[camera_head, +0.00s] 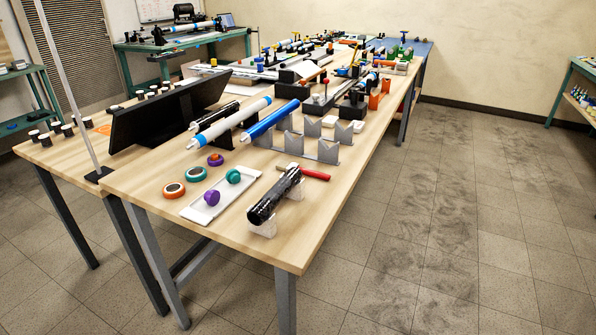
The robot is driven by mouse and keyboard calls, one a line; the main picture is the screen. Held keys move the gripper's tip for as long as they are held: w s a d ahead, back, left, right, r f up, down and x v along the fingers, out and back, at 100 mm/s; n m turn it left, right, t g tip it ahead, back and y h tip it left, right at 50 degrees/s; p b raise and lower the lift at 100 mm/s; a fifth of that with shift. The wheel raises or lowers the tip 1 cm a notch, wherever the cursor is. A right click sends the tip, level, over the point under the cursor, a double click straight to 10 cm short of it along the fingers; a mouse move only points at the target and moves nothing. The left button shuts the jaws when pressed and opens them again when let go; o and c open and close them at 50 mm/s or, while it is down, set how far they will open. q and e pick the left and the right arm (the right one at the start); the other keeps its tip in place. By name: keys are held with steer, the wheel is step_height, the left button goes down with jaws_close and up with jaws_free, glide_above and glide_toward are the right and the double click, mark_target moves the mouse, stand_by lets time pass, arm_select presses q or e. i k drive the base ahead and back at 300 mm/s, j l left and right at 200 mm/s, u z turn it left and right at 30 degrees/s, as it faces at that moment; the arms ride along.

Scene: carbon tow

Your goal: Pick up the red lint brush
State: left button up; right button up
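A slim red handle (316,174), which looks like the red lint brush, lies on the wooden table (310,215) near its front right edge. That cylinder rests at a slant on pale, clear-looking supports. I cannot make out the bristles or head of the brush. Neither of my grippers is in view.
A white tray (194,216) with purple and teal knobs lies left of the cylinder. Grey V-shaped stands (328,152) and white and blue rollers (270,120) stand behind. A black panel (165,114) stands at the left. The floor (440,220) right of the table is clear.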

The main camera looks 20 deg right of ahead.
mark_target(284, 166)
steer(key=l+u, duration=0.2)
steer(key=l, duration=0.2)
steer(key=k+l+u, duration=0.2)
steer(key=l, duration=0.15)
steer(key=l+u, duration=0.4)
steer(key=l, duration=0.35)
steer(key=l+u, duration=0.35)
steer(key=l, duration=0.45)
